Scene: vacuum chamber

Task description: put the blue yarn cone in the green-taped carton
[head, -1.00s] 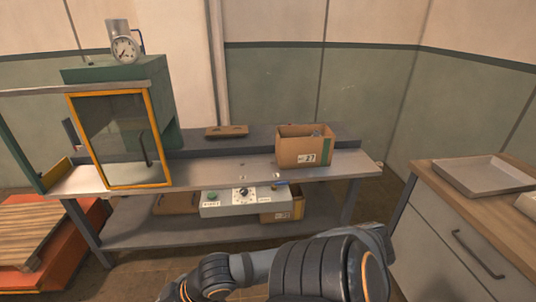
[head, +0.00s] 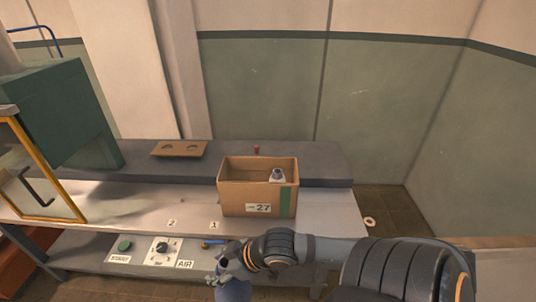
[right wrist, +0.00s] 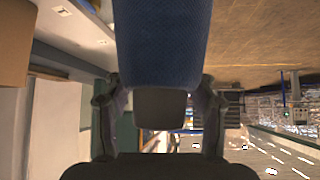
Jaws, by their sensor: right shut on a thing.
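The green-taped carton (head: 231,196) stands open on the bench, with a green strip on its front right and a label reading 27. My right gripper (head: 226,279) is low in front of the bench, below and nearer than the carton. It is shut on the blue yarn cone (head: 236,291), which is cut by the bottom edge of the head view. In the right wrist view the cone (right wrist: 162,40) fills the top middle between the fingers (right wrist: 160,95). My left gripper is not in view.
A pale bottle-like thing (head: 278,176) stands in the carton. A brown holed block (head: 180,149) lies on the raised back shelf, with a small red thing (head: 256,150) to its right. The yellow-framed door (head: 40,170) is at left.

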